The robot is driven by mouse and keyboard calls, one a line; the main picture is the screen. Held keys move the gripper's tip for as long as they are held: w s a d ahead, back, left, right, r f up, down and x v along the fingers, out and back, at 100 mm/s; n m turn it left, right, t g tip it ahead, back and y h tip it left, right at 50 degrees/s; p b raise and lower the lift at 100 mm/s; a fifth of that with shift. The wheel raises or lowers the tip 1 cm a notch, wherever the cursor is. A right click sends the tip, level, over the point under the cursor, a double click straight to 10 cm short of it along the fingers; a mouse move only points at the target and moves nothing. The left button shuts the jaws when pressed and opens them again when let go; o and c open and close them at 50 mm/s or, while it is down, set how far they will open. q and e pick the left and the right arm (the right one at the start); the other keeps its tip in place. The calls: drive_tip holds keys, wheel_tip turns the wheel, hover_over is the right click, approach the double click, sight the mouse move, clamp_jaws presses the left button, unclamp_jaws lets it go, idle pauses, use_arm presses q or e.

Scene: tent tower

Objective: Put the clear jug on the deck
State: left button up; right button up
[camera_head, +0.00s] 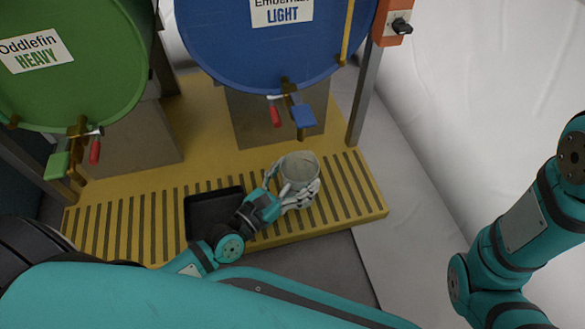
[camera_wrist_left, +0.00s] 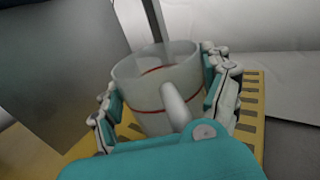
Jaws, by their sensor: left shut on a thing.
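The clear jug (camera_head: 299,169) is a see-through vessel with a red line around it and a handle, seen close up in the left wrist view (camera_wrist_left: 150,88). My left gripper (camera_head: 286,190) is shut around the jug, with fingers on both sides of it in the left wrist view (camera_wrist_left: 168,95). The jug is upright or nearly so, over the right part of the yellow slatted deck (camera_head: 345,190). I cannot tell whether its base touches the slats. My right gripper is out of view; only part of my right arm shows at the right.
A black tray (camera_head: 200,210) sits on the deck left of the jug. Behind stand a green barrel (camera_head: 80,85) labelled HEAVY and a blue barrel (camera_head: 260,55) labelled LIGHT. The blue barrel's tap (camera_head: 300,112) hangs behind the jug. Right of the jug, some slats are clear.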

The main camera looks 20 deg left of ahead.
use_arm(q)
drive_tip(key=shift+r, duration=0.1)
drive_tip(key=o, duration=1.2)
drive_tip(key=shift+f, duration=0.2)
drive_tip(key=shift+o, duration=0.2)
drive_tip(key=shift+r, duration=0.1)
